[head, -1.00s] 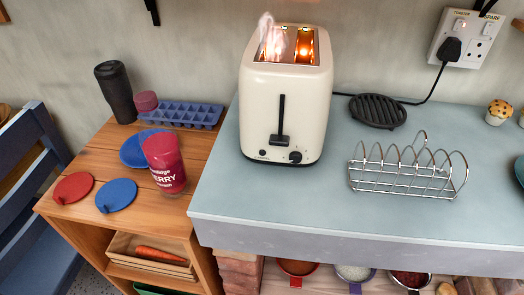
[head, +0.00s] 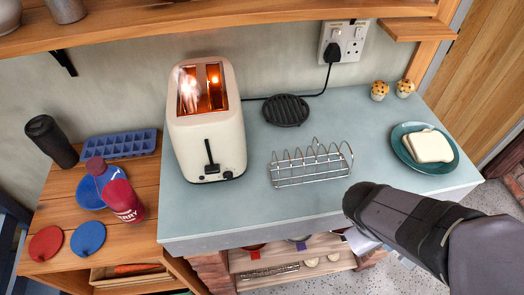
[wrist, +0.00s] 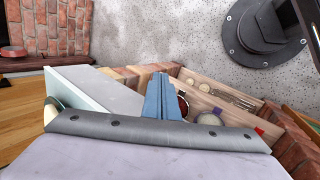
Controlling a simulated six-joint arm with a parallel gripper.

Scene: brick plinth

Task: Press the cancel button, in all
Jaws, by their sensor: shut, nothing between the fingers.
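The cream toaster (head: 207,130) stands at the left of the blue-grey worktop, its slots glowing orange with a pale wisp above one. Its lever (head: 212,168) is low on the front. A dark knob (head: 227,175) and small dark markings sit along the front's lower edge; the cancel button is too small to tell apart. My arm comes in from the right in the head view, its end beyond the worktop's front edge, well right of the toaster. My gripper (wrist: 158,82) shows in the wrist view as two blue fingers, shut and empty, apart from the toaster.
A wire toast rack (head: 311,166) stands between the toaster and my arm. A black trivet (head: 285,110) lies behind it. A teal plate (head: 448,165) with bread is at the right. A red bottle (head: 122,195) stands on the wooden unit. A shelf (head: 250,22) overhangs the back.

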